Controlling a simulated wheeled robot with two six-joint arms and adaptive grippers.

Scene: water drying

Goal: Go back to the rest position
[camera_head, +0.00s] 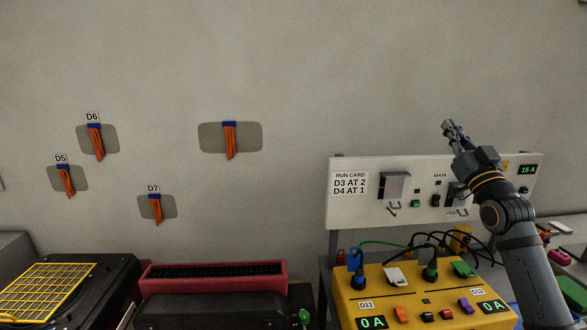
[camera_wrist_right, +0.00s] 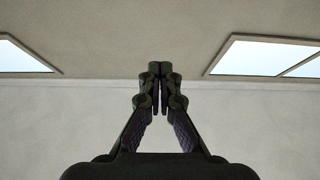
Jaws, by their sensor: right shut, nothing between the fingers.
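My right gripper (camera_head: 449,128) is raised at the right of the head view, in front of the upper part of the white panel and the wall. Its arm comes up from the lower right corner. The right wrist view shows the right gripper (camera_wrist_right: 160,72) with its fingertips together and nothing between them. Behind it there are only wall, ceiling and bright windows (camera_wrist_right: 265,58). My left gripper is not in view.
A white panel (camera_head: 349,210) with a run card stands behind a yellow box (camera_head: 385,290) with plugs, switches and black cables. A red case (camera_head: 215,268) and a yellow grid (camera_head: 45,290) are at the lower left. Orange strips (camera_head: 229,140) hang on the wall.

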